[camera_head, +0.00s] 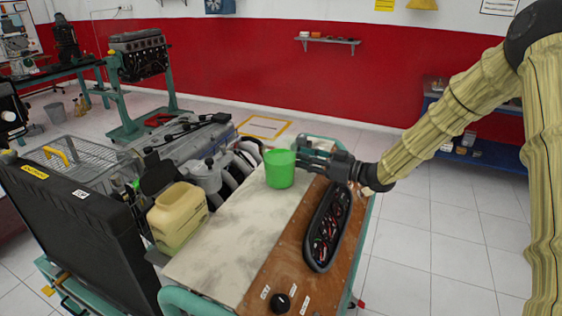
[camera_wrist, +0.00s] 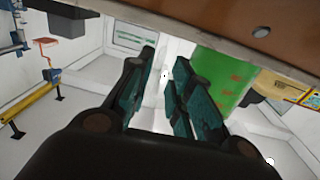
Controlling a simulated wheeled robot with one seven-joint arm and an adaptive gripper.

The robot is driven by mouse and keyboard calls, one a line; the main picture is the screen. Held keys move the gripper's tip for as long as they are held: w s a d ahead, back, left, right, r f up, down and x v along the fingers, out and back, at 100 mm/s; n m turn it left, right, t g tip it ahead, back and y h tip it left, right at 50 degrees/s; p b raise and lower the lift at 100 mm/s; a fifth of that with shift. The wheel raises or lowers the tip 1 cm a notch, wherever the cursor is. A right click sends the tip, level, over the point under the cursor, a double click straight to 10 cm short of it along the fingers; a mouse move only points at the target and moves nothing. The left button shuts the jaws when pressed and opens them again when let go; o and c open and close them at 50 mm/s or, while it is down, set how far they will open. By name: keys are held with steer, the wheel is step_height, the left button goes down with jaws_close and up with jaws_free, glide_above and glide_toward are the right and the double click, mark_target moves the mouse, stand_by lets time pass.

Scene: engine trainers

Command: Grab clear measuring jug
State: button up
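A green cup-like vessel (camera_head: 280,168) stands upright on the pale worktop of the engine trainer; it looks solid green, and I see no clear jug. My gripper (camera_head: 303,156) is close at its right side, with the fingertips near or overlapping its rim; I cannot tell if they touch. In the wrist view, my gripper (camera_wrist: 163,70) has its two fingers apart with an empty gap between them. The green vessel (camera_wrist: 224,72) is there just right of the right finger, not between the fingers.
A beige jerrycan (camera_head: 177,215) stands at the worktop's left, beside a black panel (camera_head: 85,240). An oval instrument cluster (camera_head: 327,228) is on the brown board (camera_head: 262,268) below my gripper. The worktop left of and in front of the vessel is clear.

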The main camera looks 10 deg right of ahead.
steer(key=shift+w+a+r+p, duration=0.3)
steer(key=shift+w+a+p, duration=0.05)
steer(key=shift+a+p, duration=0.1)
steer(key=p+x, duration=0.1)
steer(key=x, duration=0.3)
steer(key=shift+w, duration=0.1)
steer(key=shift+d, duration=0.1)
jaws_close()
